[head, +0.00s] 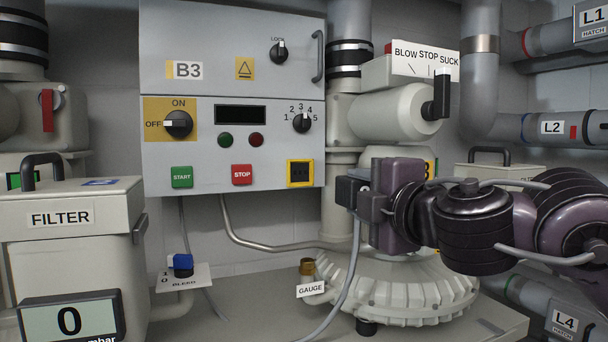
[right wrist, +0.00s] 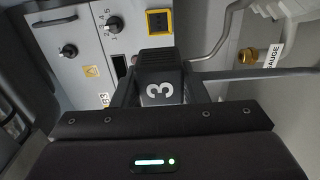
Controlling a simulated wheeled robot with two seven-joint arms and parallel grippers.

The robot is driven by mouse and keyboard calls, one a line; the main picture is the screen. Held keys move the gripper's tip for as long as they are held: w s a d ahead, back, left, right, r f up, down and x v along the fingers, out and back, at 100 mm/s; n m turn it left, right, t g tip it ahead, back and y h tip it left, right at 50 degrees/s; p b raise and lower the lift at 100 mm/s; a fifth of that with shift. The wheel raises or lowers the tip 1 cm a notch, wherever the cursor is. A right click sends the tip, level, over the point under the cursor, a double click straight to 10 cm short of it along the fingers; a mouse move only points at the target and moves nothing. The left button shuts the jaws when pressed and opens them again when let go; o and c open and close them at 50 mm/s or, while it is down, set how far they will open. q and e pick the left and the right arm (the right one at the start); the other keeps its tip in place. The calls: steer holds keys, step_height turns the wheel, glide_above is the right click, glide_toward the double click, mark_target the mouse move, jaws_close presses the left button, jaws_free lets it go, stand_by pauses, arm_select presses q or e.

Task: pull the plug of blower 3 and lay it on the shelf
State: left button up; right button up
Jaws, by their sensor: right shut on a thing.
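My right gripper (head: 358,194) is shut on a dark plug (head: 346,191), in front of the blower body and to the right of the B3 panel. In the right wrist view the plug (right wrist: 157,86) shows a white 3 between the fingers. A grey cable (head: 352,265) hangs from it. The yellow-framed square socket (head: 300,173) sits at the panel's lower right. It also shows in the right wrist view (right wrist: 159,22), uncovered, with the plug apart from it. My left gripper is out of view.
The B3 panel (head: 225,146) has knobs and START and STOP buttons. The ribbed blower housing (head: 400,295) stands on a pale shelf-like surface (head: 485,328). A brass gauge fitting (head: 307,269), a bleed valve (head: 183,264) and a filter box (head: 75,195) stand to the left.

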steer(key=shift+s+a+r+p, duration=0.1)
steer(key=shift+s+a+p, duration=0.15)
steer(key=shift+a, duration=0.25)
steer(key=shift+s+a+r+p, duration=0.1)
steer(key=shift+s+a, duration=0.25)
steer(key=shift+a, duration=0.1)
steer(key=s+a+p, duration=0.4)
steer(key=a, duration=0.5)
steer(key=shift+f, duration=0.1)
step_height(320, 180, down, 25)
steer(key=b, duration=2.2)
steer(key=shift+f, duration=0.2)
stand_by(0.4)
stand_by(0.5)
steer(key=shift+d+f+b, duration=0.1)
steer(key=shift+f+b, duration=0.95)
stand_by(0.6)
